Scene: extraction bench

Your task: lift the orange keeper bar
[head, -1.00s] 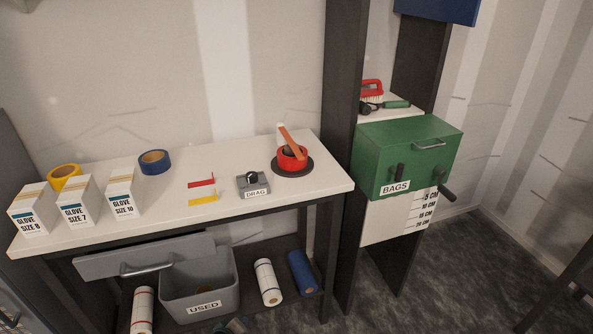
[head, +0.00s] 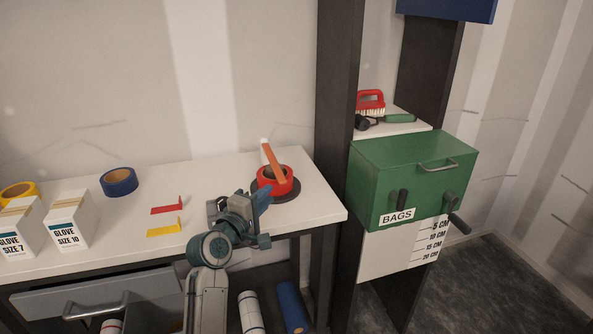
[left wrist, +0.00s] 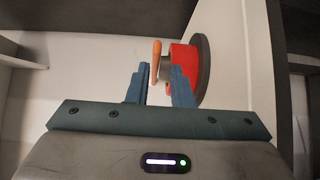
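The orange keeper bar (head: 272,160) stands tilted over a red ring (head: 276,181) on a dark round base (head: 291,193), at the right end of the white bench. My left gripper (head: 256,197) is just in front of the ring, on its near left side. In the left wrist view its two blue fingers (left wrist: 160,82) are apart, with nothing held. The orange bar (left wrist: 156,60) shows ahead in the gap between the fingertips, with the red ring (left wrist: 182,57) right of it. I cannot tell whether a finger touches either. My right gripper is not in view.
Red (head: 168,210) and yellow (head: 165,231) pieces lie left of my arm, with blue tape (head: 119,181) and glove boxes (head: 69,219) farther left. A green BAGS box (head: 400,180) stands right of the bench, past a dark post (head: 333,150).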

